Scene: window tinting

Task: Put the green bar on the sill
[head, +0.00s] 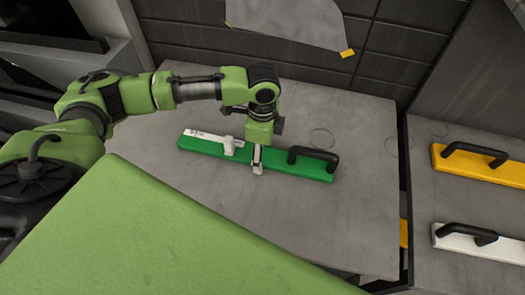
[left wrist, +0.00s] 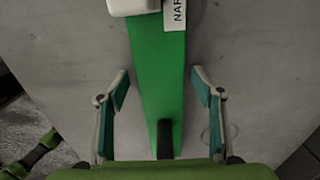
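The green bar (head: 275,163) lies on a grey tabletop (head: 330,225) in the head view. It has a black handle (head: 313,155) toward its right end and a white label and white block toward its left end. My left gripper (head: 257,160) is over the bar's middle, between the white block and the black handle. In the left wrist view, its fingers (left wrist: 160,88) are spread open on either side of the green bar (left wrist: 158,65), with gaps showing on both sides. How far the fingertips are above the table is unclear. My right gripper is not in view. I cannot identify the sill.
On a separate grey surface at the right, a yellow bar (head: 480,166) and a white bar (head: 465,243) lie, each with a black handle. A dark gap separates the two surfaces. A grey sheet (head: 290,20) with yellow corners is on the dark panelled wall behind. The tabletop around the green bar is mostly clear.

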